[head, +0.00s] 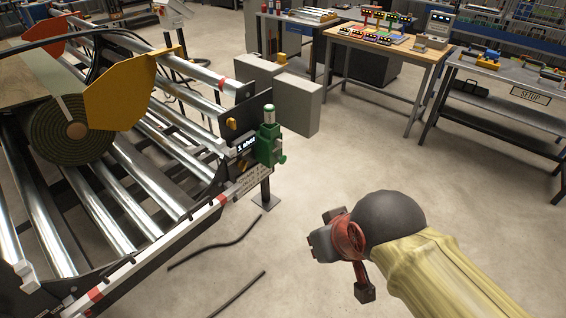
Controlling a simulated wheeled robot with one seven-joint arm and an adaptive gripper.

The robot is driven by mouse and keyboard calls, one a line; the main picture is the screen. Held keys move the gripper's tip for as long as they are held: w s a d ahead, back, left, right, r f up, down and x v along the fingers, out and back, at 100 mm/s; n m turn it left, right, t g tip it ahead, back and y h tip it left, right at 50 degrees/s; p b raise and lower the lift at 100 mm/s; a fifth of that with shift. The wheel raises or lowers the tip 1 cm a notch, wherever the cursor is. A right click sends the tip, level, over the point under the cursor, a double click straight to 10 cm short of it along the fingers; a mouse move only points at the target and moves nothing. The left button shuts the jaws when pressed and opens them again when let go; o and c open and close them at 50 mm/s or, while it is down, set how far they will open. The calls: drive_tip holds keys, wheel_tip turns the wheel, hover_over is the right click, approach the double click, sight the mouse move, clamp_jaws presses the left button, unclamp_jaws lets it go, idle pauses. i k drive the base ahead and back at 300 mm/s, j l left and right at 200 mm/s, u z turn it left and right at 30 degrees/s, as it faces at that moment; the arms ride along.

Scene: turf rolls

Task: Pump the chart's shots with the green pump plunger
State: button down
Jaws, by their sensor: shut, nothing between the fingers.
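The green pump (269,145) is mounted at the near right corner of the roller frame.
A green turf roll (60,140) lies on the steel rollers (150,185), beside a yellow plate (125,90). Grey boxes (290,100) stand behind the pump. Workbenches (388,45) line the back. Dark cables (215,250) lie on the floor, which is otherwise clear around my gripper.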

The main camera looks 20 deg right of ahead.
sight(282, 159)
drive_tip(key=i+j+z, duration=0.15)
drive_tip(key=z, duration=0.25)
drive_tip(key=i+j+z, duration=0.1)
drive_tip(key=z, duration=0.25)
drive_tip(key=j+z, duration=0.25)
drive_tip(key=z, duration=0.15)
drive_tip(key=i+j+z, duration=0.1)
drive_tip(key=j, duration=0.4)
drive_tip(key=i+j, duration=0.15)
drive_tip(key=j, duration=0.4)
drive_tip(key=i+j+z, duration=0.15)
drive_tip(key=j, duration=0.35)
drive_tip(key=k, duration=0.05)
